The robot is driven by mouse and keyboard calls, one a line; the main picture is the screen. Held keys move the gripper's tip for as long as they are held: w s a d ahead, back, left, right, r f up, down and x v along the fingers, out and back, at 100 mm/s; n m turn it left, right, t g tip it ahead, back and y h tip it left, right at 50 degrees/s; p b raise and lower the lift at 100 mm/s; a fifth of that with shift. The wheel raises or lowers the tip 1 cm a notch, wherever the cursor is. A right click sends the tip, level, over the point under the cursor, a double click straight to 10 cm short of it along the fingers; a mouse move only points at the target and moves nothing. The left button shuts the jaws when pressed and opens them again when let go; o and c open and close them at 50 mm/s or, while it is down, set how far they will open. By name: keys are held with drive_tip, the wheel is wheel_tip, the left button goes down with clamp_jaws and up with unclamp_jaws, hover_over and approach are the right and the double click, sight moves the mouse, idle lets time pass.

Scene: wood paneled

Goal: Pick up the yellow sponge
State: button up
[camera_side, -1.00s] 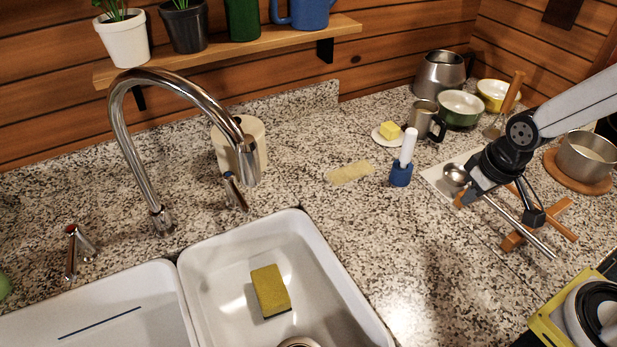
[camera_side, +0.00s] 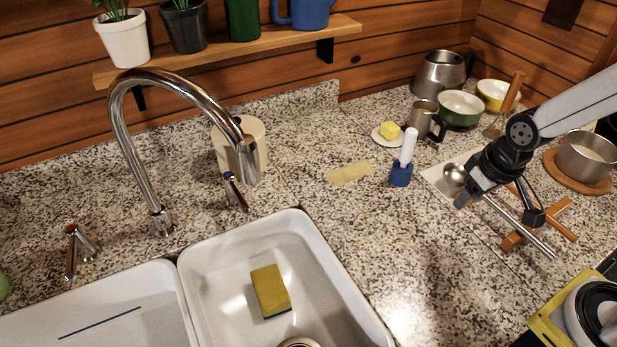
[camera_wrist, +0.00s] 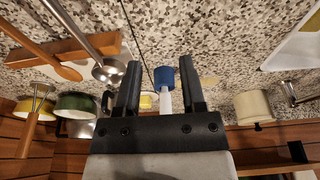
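The yellow sponge (camera_side: 270,290) with a dark green underside lies in the right sink basin (camera_side: 222,262), near the drain. My gripper (camera_side: 500,208) is over the counter at the right, well away from the sponge, near the ladle and a wooden trivet. In the wrist view my gripper (camera_wrist: 158,85) has its two dark fingers apart with nothing held between them. The blue-based brush with a white handle (camera_wrist: 164,80) shows beyond the gap between the fingers.
A chrome faucet (camera_side: 125,120) arches beside the basin. On the counter stand the blue-and-white brush (camera_side: 401,175), a butter dish (camera_side: 385,142), a metal mug (camera_side: 424,112), a green bowl (camera_side: 460,112) and a pot (camera_side: 585,160).

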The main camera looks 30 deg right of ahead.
drive_tip(key=o, duration=0.5)
drive_tip(key=shift+o, duration=0.2)
